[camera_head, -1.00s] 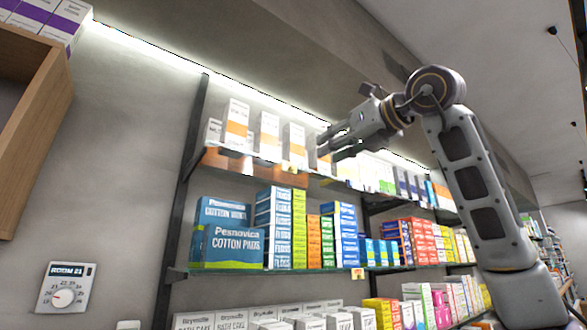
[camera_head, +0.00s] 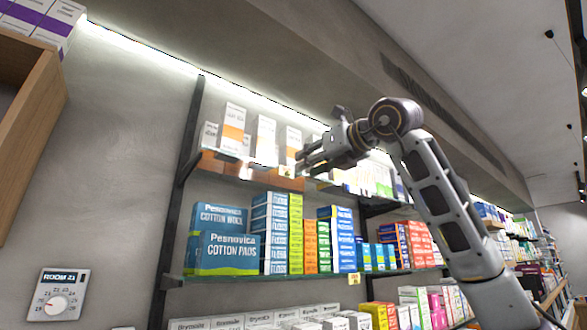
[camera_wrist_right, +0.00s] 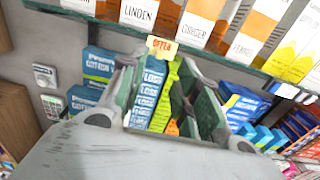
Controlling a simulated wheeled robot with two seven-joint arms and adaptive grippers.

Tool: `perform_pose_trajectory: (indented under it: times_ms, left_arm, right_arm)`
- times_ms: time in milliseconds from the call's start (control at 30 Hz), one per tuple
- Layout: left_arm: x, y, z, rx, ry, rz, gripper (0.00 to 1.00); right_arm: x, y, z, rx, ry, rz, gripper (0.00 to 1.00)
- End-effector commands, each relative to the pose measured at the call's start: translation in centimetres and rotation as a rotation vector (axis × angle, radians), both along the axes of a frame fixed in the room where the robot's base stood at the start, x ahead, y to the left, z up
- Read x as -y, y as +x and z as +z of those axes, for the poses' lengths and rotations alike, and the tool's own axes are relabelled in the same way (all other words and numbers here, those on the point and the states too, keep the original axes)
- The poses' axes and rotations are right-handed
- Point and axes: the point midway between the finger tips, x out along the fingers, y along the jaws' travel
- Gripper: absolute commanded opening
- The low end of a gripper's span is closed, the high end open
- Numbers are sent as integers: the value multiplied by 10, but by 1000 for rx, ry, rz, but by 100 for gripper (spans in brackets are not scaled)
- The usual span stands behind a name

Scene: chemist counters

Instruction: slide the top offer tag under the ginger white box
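The top offer tag (camera_head: 286,171) is a small yellow tag on the front edge of the upper glass shelf. In the right wrist view the tag (camera_wrist_right: 162,46) reads OFFER and sits between the Linden box (camera_wrist_right: 142,12) and the ginger box (camera_wrist_right: 203,22), below their fronts. The ginger box is white and orange and stands upright on the shelf; it also shows in the head view (camera_head: 291,145). My right gripper (camera_head: 300,162) is open and empty, just right of the tag. In the wrist view its fingers (camera_wrist_right: 160,68) point at the tag from either side. My left gripper is out of view.
More white, orange and yellow boxes (camera_wrist_right: 295,48) stand along the upper shelf to the right. The shelf below holds blue cotton boxes (camera_head: 228,253) and colored stacks, with another offer tag (camera_head: 354,279) on its edge. A thermostat (camera_head: 58,296) is on the left wall.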

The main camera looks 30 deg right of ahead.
Motion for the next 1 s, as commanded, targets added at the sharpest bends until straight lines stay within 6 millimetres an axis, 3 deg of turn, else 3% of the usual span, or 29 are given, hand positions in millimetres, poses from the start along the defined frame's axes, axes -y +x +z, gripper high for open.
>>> perform_pose_trajectory:
  times_ms: [500, 1000]
  left_arm:
    - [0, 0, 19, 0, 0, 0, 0]
    - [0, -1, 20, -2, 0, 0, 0]
  right_arm:
    - [-5, 62, 1, -1, 1, 0, 32]
    - [-5, 71, 0, 0, 0, 0, 30]
